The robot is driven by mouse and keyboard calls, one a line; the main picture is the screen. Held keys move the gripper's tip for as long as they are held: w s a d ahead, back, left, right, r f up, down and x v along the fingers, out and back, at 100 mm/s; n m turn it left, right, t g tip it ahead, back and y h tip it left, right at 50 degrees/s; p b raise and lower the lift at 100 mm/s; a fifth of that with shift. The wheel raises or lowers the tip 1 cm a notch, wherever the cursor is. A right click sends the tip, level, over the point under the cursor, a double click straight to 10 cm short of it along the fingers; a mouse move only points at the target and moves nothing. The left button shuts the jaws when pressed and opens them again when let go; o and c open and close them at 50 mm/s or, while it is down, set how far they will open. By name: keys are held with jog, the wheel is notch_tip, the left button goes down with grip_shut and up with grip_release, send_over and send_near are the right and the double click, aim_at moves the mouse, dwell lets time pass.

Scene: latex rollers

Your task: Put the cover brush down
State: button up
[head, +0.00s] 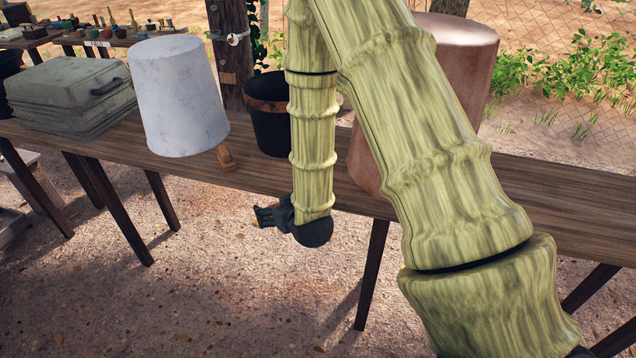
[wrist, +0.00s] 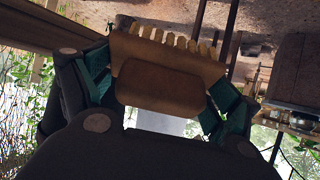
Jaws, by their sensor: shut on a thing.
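The cover brush (wrist: 165,72) shows in the wrist view as a brown wooden block with a row of pale bristle tufts along its upper edge in the picture. My gripper (wrist: 160,88) is shut on it, with a green-padded finger at each side. In the head view my gripper (head: 264,215) hangs in front of the wooden table's (head: 270,180) near edge, pointing left.
An upturned white bucket (head: 178,95), a dark pot (head: 268,125) and grey stacked cases (head: 72,95) stand on the table. A large copper-coloured vessel (head: 455,65) is partly behind my arm. Bare tabletop shows at the right (head: 570,195). A wooden post (head: 230,55) rises behind.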

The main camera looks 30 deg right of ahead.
jog(key=s+d+r+m+g+h+p, duration=0.1)
jog(key=s+d+r+m+g, duration=0.3)
jog(key=s+d, duration=0.1)
jog(key=s+d+r+m+g+h+p, duration=0.1)
jog(key=s+d+r+m+g, duration=0.3)
jog(key=s, duration=0.3)
jog(key=shift+d+m+g+h, duration=0.4)
jog(key=shift+m+g, duration=0.2)
jog(key=shift+m, duration=0.1)
jog(key=shift+f, duration=0.1)
jog(key=w+d+p, duration=0.1)
jog(key=w, duration=0.3)
jog(key=w+d+p, duration=0.2)
jog(key=w, duration=0.3)
jog(key=w+d+f+p, duration=0.1)
jog(key=w+d, duration=0.1)
jog(key=w, duration=0.3)
jog(key=shift+w+d+f, duration=0.1)
jog(key=shift+w+d, duration=0.1)
jog(key=shift+w+d+f+p, duration=0.1)
jog(key=shift+w+f+p, duration=0.15)
jog(key=shift+p, duration=0.2)
jog(key=shift+f+p, duration=0.7)
jog(key=shift+f, duration=0.75)
jog(key=o, duration=0.7)
